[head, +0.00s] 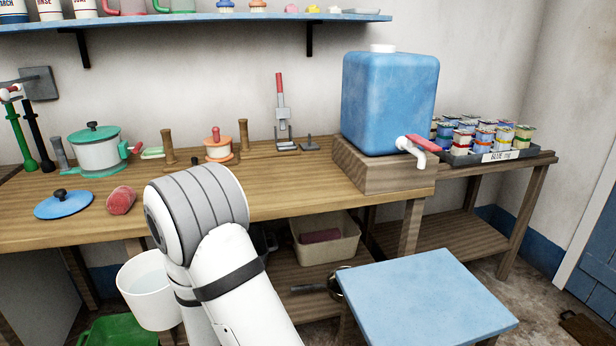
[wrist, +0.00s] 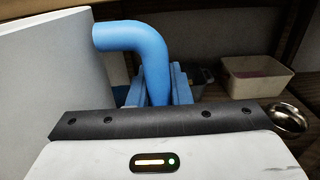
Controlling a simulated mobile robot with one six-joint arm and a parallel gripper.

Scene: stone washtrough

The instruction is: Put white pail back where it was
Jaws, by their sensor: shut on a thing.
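The white pail (head: 148,300) is upright in front of the workbench, just left of my arm in the head view. Its pale inside shows from above. In the wrist view its white wall (wrist: 50,75) fills the left side. My gripper (wrist: 155,88) is shut on a thick, bent blue bar (wrist: 140,40) beside the wall, which looks like the pail's handle. My arm hides the gripper and the pail's right side in the head view. I cannot tell whether the pail touches anything below.
A green crate (head: 115,332) is low beneath the pail. A blue-topped stool (head: 425,297) stands at right front. The wooden bench (head: 300,190) holds a blue water container (head: 388,105), a pot (head: 98,152) and a blue lid (head: 63,204). A cream bin (head: 325,240) sits on the lower shelf.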

